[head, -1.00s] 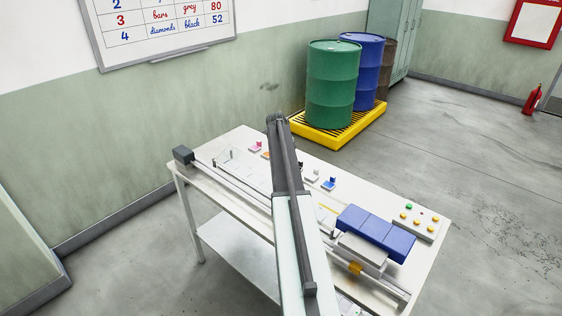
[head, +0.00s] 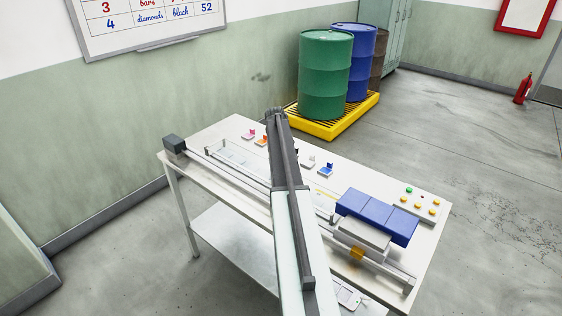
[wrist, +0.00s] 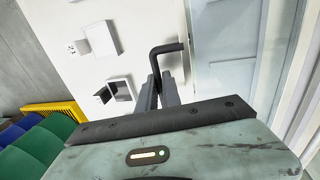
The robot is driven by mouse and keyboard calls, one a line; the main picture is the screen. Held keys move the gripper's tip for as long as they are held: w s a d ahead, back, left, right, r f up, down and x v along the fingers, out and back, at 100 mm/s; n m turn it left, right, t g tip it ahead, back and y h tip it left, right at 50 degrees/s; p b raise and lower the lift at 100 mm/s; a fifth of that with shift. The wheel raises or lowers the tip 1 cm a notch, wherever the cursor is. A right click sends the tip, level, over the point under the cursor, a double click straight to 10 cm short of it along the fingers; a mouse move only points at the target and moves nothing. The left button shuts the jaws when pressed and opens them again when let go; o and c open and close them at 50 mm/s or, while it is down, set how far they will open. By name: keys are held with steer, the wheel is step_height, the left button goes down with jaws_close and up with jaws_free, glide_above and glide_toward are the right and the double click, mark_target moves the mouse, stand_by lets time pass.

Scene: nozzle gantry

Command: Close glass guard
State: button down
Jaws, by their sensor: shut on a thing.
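The glass guard (head: 238,156) is a clear panel, hard to make out, on the left part of the white table in the head view. In the wrist view a pale, glassy panel (wrist: 225,45) at the right looks like the guard, but I cannot tell its exact tilt. A black bent handle (wrist: 165,48) stands beside this panel. My gripper (wrist: 162,84) is shut on the handle's lower part, with its bent end free above the fingers. In the head view my arm hides the fingers and the handle.
Small coloured stands (head: 327,170) line the table's back edge, close to my gripper. A blue-topped carriage (head: 377,214) sits on the rail at right, before a button panel (head: 413,199). Drums (head: 326,75) stand on a yellow pallet (head: 335,128) behind the table.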

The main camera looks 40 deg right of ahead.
steer(key=shift+w+f, duration=0.1)
steer(key=shift+f, duration=0.05)
steer(key=c, duration=1.9)
jaws_free()
steer(key=shift+c, duration=0.2)
steer(key=o, duration=0.4)
steer(key=shift+w+f, duration=0.1)
steer(key=shift+f, duration=0.05)
steer(key=p+v, duration=0.7)
steer(key=v, duration=0.1)
steer(key=shift+p, duration=0.35)
steer(key=shift+d, duration=0.1)
